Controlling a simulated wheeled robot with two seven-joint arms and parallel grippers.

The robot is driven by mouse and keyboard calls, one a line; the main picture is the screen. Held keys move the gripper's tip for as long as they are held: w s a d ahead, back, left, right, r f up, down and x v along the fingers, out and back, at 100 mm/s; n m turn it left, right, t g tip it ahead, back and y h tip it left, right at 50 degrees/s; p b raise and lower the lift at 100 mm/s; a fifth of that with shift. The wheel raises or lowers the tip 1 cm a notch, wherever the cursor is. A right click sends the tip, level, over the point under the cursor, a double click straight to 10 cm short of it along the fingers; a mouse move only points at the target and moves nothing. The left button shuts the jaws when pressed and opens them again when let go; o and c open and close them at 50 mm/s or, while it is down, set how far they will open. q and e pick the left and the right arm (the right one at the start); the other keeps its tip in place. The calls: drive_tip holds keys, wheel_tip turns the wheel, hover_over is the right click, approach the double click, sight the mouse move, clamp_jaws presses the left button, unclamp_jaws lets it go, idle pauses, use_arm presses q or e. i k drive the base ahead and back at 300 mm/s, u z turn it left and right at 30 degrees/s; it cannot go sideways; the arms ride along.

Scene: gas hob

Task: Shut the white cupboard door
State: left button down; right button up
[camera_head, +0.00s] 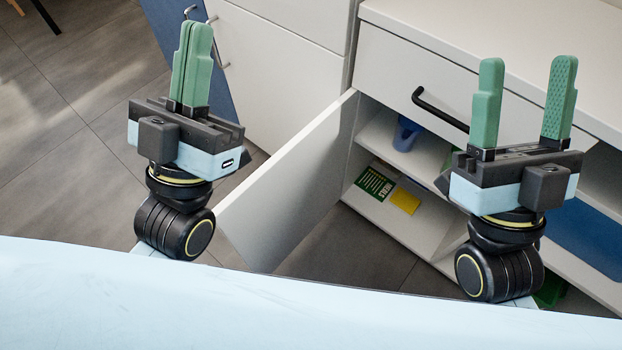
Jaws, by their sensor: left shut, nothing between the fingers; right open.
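The white cupboard door (290,190) stands open, swung outward from its hinge side at the left of the cupboard opening. Its lower part runs down toward my light blue body. My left gripper (193,52) is to the left of the door, fingers together and empty, pointing up the picture. My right gripper (527,90) is in front of the right part of the cupboard, fingers apart with nothing between them. Inside the cupboard, white shelves (420,218) hold several items. I cannot tell whether my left gripper touches the door; it appears apart from it.
A white drawer with a black handle (440,110) is above the opening, under a white worktop (500,35). A blue container (407,133), a green packet (374,184) and a yellow packet (405,201) are on the shelves. Grey tiled floor (60,140) is clear at the left.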

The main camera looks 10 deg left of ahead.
sight(270, 214)
drive_tip(key=k, duration=0.5)
drive_tip(key=z, duration=3.35)
drive_tip(key=k, duration=1.95)
drive_tip(key=u, duration=1.85)
drive_tip(key=i, duration=0.5)
drive_tip(key=z, duration=0.15)
drive_tip(key=k, duration=0.35)
drive_tip(key=u, duration=0.55)
